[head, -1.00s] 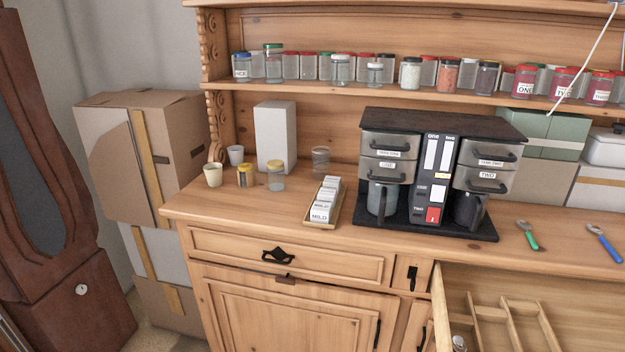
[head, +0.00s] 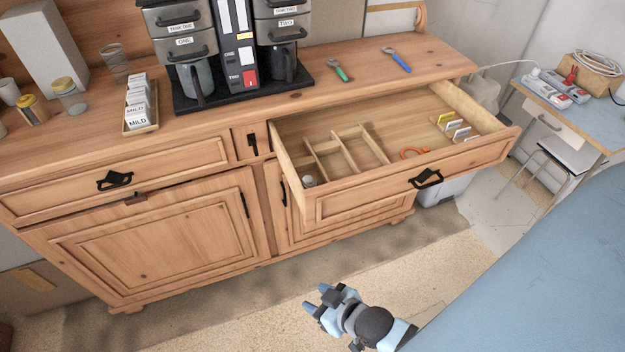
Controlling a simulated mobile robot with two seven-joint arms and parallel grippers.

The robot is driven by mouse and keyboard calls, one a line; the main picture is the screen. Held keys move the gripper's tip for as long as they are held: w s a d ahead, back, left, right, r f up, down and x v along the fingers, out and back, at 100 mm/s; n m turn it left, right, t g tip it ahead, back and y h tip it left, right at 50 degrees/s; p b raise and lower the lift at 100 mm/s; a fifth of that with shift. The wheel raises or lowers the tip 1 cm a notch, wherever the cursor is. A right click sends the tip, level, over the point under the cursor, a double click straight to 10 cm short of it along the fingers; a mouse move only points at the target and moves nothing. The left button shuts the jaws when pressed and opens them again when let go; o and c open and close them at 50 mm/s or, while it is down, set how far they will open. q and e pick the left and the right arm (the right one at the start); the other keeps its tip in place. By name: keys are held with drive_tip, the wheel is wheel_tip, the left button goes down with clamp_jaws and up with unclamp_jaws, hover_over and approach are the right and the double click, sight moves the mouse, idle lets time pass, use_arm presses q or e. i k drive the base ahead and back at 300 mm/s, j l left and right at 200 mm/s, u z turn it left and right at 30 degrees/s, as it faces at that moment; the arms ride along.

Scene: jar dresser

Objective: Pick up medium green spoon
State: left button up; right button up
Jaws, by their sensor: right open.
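A green-handled spoon (head: 339,71) lies on the dresser top, right of the coffee machine. A blue-handled spoon (head: 398,61) lies to the right of it. My right gripper (head: 316,300) is low in front of the dresser, over the floor, open and empty. It is well apart from both spoons. My left gripper is not in the head view.
A drawer (head: 395,185) stands pulled out below the spoons, with wooden dividers, an orange-handled item (head: 412,152) and upright cards inside. The coffee machine (head: 236,60) stands left of the spoons. A tray of packets (head: 140,104) and jars are further left. Floor in front is clear.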

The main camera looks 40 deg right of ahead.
sight(332, 62)
drive_tip(key=z, duration=1.25)
drive_tip(key=i+l, duration=0.35)
drive_tip(key=l, duration=0.2)
drive_tip(key=i+l+u, duration=0.1)
drive_tip(key=l, duration=0.2)
drive_tip(key=i+l+u, duration=0.15)
drive_tip(key=l, duration=0.2)
drive_tip(key=i+l+u, duration=0.1)
drive_tip(key=i+l, duration=0.1)
drive_tip(key=l, duration=0.1)
